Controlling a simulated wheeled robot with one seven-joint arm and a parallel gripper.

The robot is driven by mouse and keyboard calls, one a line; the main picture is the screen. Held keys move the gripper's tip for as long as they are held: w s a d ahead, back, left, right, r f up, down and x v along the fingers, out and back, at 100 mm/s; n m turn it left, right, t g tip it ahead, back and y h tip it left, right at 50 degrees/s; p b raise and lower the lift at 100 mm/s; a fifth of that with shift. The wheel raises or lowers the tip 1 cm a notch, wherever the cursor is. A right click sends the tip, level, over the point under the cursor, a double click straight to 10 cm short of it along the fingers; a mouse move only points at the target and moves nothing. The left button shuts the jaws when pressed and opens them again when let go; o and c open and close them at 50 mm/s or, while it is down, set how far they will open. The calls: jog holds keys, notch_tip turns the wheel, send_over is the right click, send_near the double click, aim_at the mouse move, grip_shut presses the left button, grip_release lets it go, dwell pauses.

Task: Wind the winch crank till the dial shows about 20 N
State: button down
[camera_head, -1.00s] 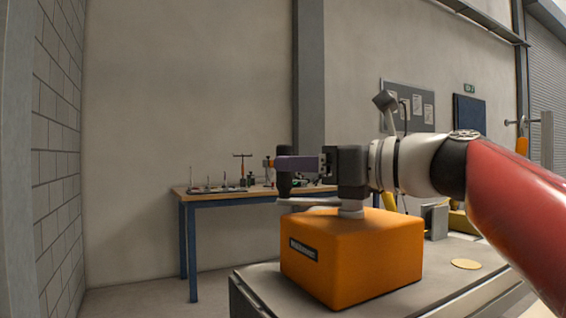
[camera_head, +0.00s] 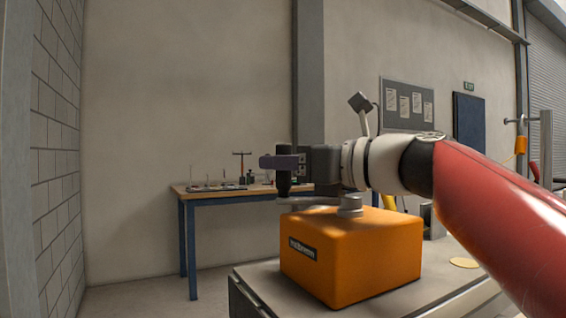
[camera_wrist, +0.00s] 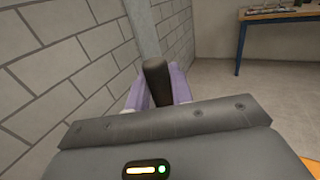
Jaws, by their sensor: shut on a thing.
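The winch is an orange box (camera_head: 350,262) with a dark label on its front, standing on a grey bench top. A grey crank arm (camera_head: 318,203) runs left from the hub (camera_head: 350,206) on top of the box to an upright black handle (camera_head: 284,184). My gripper (camera_head: 283,163) reaches in from the right and is shut on the crank handle. In the wrist view the dark handle (camera_wrist: 157,80) stands between the two purple fingers. No dial reading is visible in either view.
A blue-legged table (camera_head: 250,193) with several small tools stands behind, against the wall. A flat tan disc (camera_head: 465,263) lies on the bench top (camera_head: 262,284) right of the box. A grey column (camera_head: 309,90) rises at the back wall.

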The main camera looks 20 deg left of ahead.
jog(key=shift+w+a+r+m+t+p, duration=0.1)
jog(key=shift+w+r+m+t+p, duration=0.25)
jog(key=shift+t+p, duration=0.3)
jog(key=w+m+t+p, duration=0.1)
jog(key=w+m+t+h+p, duration=0.1)
jog(key=t, duration=0.1)
jog(key=w+m+t+h+p, duration=0.1)
jog(key=shift+w+f+p, duration=0.25)
jog(key=shift+w+p, duration=0.1)
jog(key=c, duration=1.3)
grip_release()
jog(key=shift+o, duration=0.2)
jog(key=shift+f, duration=0.1)
jog(key=b, duration=0.1)
send_over(327, 217)
